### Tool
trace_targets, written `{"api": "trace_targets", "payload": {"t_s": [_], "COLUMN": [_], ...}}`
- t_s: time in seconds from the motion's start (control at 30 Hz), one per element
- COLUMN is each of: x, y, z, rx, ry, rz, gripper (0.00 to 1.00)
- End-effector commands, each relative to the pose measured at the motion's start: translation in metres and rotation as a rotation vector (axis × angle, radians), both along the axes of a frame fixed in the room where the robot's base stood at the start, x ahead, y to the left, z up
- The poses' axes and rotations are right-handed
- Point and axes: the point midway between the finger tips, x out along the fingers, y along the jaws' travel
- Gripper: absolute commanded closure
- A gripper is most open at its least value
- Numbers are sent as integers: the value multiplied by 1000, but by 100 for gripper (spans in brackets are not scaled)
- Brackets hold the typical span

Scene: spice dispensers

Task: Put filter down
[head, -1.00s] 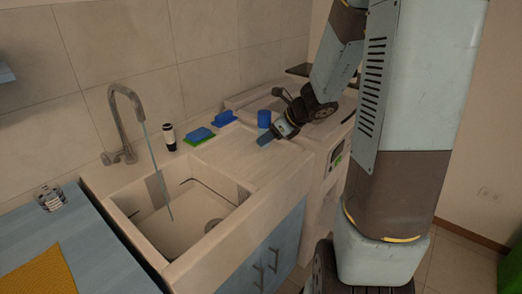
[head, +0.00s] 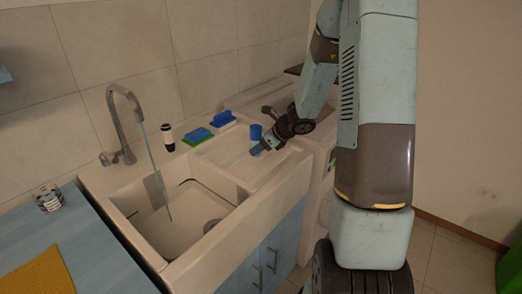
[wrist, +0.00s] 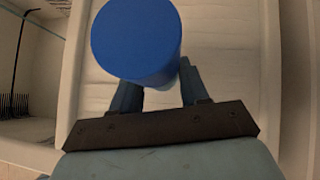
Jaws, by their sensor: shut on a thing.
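A plain blue cylinder (head: 255,131), which I take to be the filter, is at the far right end of the ribbed drainboard. In the wrist view the blue cylinder (wrist: 137,38) fills the upper middle and hides my fingertips. My gripper (head: 258,149) is low over the drainboard on the near side of the cylinder. My gripper (wrist: 161,88) is shut on the cylinder, with one finger showing on each side below it. I cannot tell whether the cylinder's base touches the drainboard.
The sink (head: 182,222) with running tap (head: 125,125) lies left of the drainboard (head: 228,152). Blue-and-green sponge (head: 197,136), blue brush-like item (head: 222,118) and black-and-white bottle (head: 167,138) stand along the back. The drainboard's middle is clear.

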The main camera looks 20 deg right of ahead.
Motion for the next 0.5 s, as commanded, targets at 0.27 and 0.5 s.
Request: {"api": "trace_targets", "payload": {"t_s": [0.27,0.5], "x": [0,0], "y": [0,0], "z": [-14,-14], "rx": [-1,-1], "ry": [-1,-1], "rz": [0,0], "gripper": [91,49]}}
